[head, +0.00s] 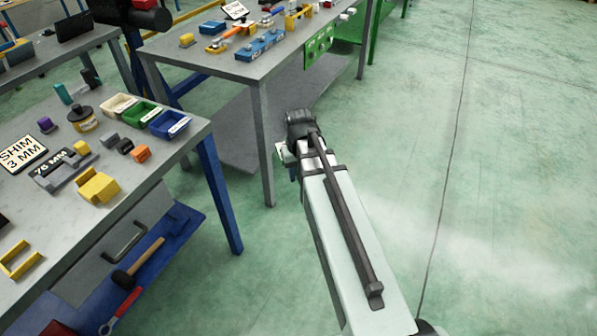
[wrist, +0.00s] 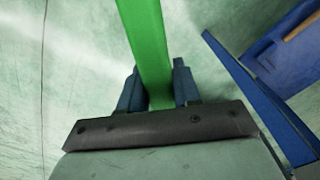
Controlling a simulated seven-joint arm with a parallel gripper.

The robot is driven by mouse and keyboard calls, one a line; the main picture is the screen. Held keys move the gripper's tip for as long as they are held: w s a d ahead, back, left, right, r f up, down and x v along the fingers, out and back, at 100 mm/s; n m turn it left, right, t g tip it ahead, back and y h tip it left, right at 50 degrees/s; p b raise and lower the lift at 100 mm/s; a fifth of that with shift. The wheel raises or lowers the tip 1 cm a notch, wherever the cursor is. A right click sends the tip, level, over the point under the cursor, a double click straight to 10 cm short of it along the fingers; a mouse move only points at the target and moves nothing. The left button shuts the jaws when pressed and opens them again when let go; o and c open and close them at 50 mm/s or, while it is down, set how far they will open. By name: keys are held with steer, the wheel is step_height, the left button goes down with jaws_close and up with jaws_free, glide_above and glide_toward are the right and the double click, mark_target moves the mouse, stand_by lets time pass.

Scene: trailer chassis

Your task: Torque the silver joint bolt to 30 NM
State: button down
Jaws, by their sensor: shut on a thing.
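In the wrist view my gripper (wrist: 158,88) has its two dark blue fingers shut on a long, flat green bar (wrist: 143,40). The bar runs from between the fingers up past the top edge of the picture, so its far end is out of view. I cannot tell from this what tool it belongs to. In the head view my arm reaches out over the floor, right of the near workbench, and its own wrist mostly hides the gripper. I cannot make out a silver joint bolt or a chassis in either view.
The near grey workbench (head: 150,187) holds bins, labels and small blocks, with a blue leg at its right corner. A hammer (head: 138,262) and a red wrench (head: 122,311) lie on its lower shelf. A second bench (head: 206,62) stands behind. The green floor at right is clear.

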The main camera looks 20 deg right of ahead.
steer(key=w+a+r+m, duration=0.1)
steer(key=w+a+r, duration=0.5)
steer(key=a, duration=0.6)
steer(key=w+a+r+m, duration=0.1)
steer(key=w+a+r, duration=0.55)
steer(key=a, duration=0.55)
steer(key=w+a+r+m, duration=0.1)
steer(key=w+a+r, duration=0.5)
steer(key=a, duration=0.6)
steer(key=s+a+r+m, duration=0.1)
steer(key=s+a, duration=0.4)
steer(key=a, duration=1.2)
steer(key=s+a+r+m, duration=0.1)
steer(key=s+a, duration=0.4)
steer(key=a, duration=1.2)
steer(key=s+a+r, duration=0.2)
steer(key=s+a, duration=0.3)
steer(key=a, duration=1.3)
steer(key=shift+s+r+m, duration=0.2)
steer(key=shift+r+m, duration=0.2)
steer(key=shift+f, duration=0.1)
